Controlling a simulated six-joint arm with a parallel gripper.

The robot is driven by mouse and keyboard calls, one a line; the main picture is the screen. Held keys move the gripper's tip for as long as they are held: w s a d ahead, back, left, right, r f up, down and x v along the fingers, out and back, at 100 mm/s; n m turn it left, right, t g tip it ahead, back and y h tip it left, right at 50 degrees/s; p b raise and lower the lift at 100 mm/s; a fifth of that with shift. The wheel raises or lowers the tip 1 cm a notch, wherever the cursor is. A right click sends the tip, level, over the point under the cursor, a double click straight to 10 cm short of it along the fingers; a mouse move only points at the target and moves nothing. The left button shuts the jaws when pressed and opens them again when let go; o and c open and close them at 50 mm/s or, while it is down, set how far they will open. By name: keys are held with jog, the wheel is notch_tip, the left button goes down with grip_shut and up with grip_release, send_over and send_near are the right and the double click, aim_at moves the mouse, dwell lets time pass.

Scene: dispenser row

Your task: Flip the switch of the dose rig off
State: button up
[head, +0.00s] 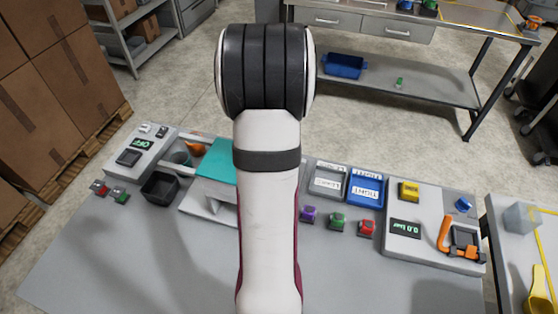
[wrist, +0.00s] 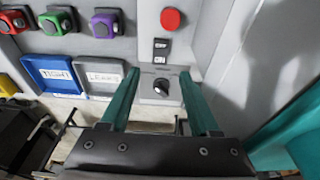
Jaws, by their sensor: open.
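In the wrist view a grey panel (wrist: 148,60) carries a red round button (wrist: 170,19), a black two-part rocker switch (wrist: 161,49) and a black rotary knob (wrist: 161,86). No label shows that names this panel the dose rig. My gripper (wrist: 158,76) is open and empty, with its teal fingers on either side of the knob's place in the picture. Contact cannot be told. In the head view my arm hides the gripper and this panel. A teal-topped grey unit (head: 216,160) stands just left of my arm; a teal surface also shows in the wrist view (wrist: 268,140).
A grey unit with a display (head: 143,144) stands at far left, beside a black bin (head: 160,188). Right of my arm are a blue tray (head: 365,188), a grey tray (head: 328,180), purple, green and red buttons, and a pressure unit (head: 405,228).

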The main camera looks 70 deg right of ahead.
notch_tip(320, 180, up, 9)
jog(key=a, duration=0.2)
jog(key=shift+r, duration=0.2)
notch_tip(320, 180, up, 5)
jog(key=s+a+n+h, duration=0.1)
jog(key=n, duration=0.4)
jog(key=w+a+n, duration=0.2)
jog(key=w, duration=0.1)
jog(key=w+a+r+n, duration=0.1)
jog(key=w+a, duration=0.2)
jog(key=w+a+r+n, duration=0.1)
jog(key=w+a+n, duration=0.1)
jog(key=w, duration=0.1)
jog(key=shift+a+n, duration=0.2)
jog(key=shift+n, duration=0.1)
jog(key=w+a+n+t+y, duration=0.1)
jog(key=w+a+n, duration=0.25)
jog(key=a, duration=0.95)
jog(key=s+a+f+m+y, duration=0.1)
jog(key=s+a, duration=0.3)
jog(key=a, duration=0.4)
jog(key=s+a+f+g+y, duration=0.1)
jog(key=s+a+f+y, duration=0.1)
jog(key=a, duration=0.6)
jog(key=shift+s+a+m+y, duration=0.2)
jog(key=shift+s+m+y, duration=0.25)
jog(key=shift+s, duration=0.65)
